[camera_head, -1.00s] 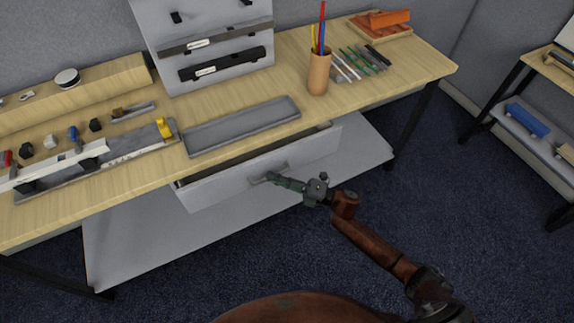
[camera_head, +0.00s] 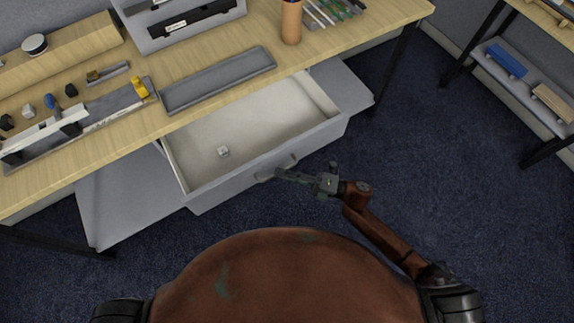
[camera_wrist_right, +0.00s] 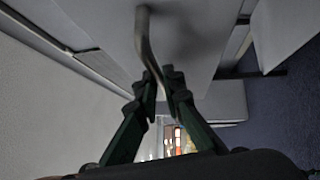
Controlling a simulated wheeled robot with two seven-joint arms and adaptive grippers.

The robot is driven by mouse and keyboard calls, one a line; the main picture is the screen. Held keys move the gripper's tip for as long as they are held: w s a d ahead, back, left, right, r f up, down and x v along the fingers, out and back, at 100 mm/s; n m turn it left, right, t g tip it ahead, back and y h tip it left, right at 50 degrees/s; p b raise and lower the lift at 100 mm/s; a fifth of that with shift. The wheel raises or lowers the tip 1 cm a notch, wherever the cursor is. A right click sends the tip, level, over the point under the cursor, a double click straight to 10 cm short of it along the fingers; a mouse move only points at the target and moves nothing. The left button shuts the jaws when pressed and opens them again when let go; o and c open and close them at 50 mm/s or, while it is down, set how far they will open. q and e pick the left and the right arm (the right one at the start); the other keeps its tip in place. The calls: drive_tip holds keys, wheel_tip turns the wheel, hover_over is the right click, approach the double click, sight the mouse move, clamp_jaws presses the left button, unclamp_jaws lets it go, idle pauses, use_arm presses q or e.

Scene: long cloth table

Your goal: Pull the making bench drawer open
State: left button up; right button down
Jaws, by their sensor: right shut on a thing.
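The making bench (camera_head: 130,139) has a grey drawer (camera_head: 225,182) under its top, and the drawer stands well out with its pale inside showing. A small light block (camera_head: 223,151) lies in the drawer. My right gripper (camera_head: 279,174) is at the drawer's front, shut on the bar handle (camera_head: 287,163). In the right wrist view the two dark green fingers (camera_wrist_right: 163,84) close around the lower end of the handle (camera_wrist_right: 143,35). My left gripper is not in view.
A low shelf (camera_head: 135,197) is under the bench. A second rack (camera_head: 520,85) stands at the right. Dark carpet is clear to the right.

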drive_tip(key=shift+s+d, duration=0.1)
drive_tip(key=shift+s, duration=0.05)
drive_tip(key=c, duration=2)
unclamp_jaws()
drive_tip(key=shift+c, duration=0.2)
drive_tip(key=v, duration=1.2)
